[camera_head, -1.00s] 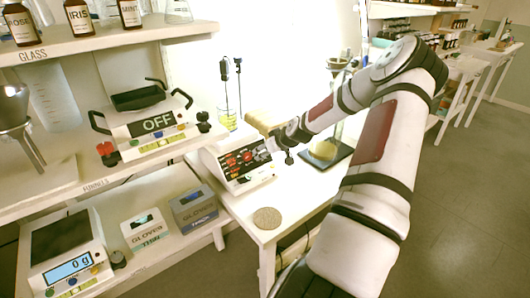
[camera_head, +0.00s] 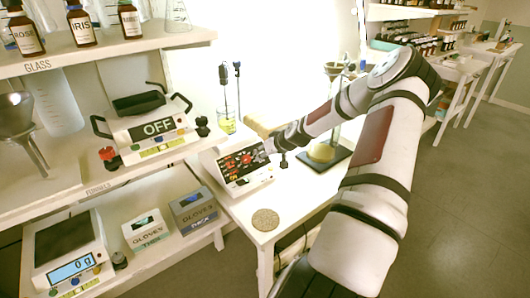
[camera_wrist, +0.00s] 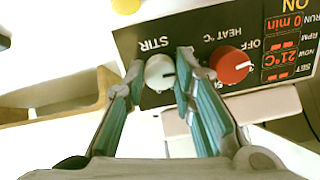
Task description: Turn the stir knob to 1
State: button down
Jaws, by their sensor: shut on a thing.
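The hotplate stirrer (camera_head: 240,168) stands on the white bench with its dark control panel facing out; the panel also shows upside down in the wrist view (camera_wrist: 205,28). The grey-white stir knob (camera_wrist: 160,72), with a dark pointer line, sits under the label STIR. My gripper (camera_wrist: 170,75) has its two teal-padded fingers on either side of this knob and is shut on it. In the head view my gripper (camera_head: 262,152) is small at the panel's right side and covers the knob. The red heat knob (camera_wrist: 231,64) is just right of the fingers.
A beaker with yellow liquid (camera_head: 226,122) stands behind the stirrer. A cork disc (camera_head: 265,220) lies on the bench front. A dark stand base (camera_head: 322,158) is to the right.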

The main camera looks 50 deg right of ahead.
jog(key=m+p, duration=0.2)
jog(key=m, duration=0.3)
jog(key=shift+p, duration=0.3)
dwell(0.4)
jog(key=c, duration=1.3)
grip_release()
jog(key=shift+c, duration=0.2)
jog(key=v, duration=1.2)
jog(key=shift+s+d, duration=0.2)
jog(key=shift+f, duration=0.15)
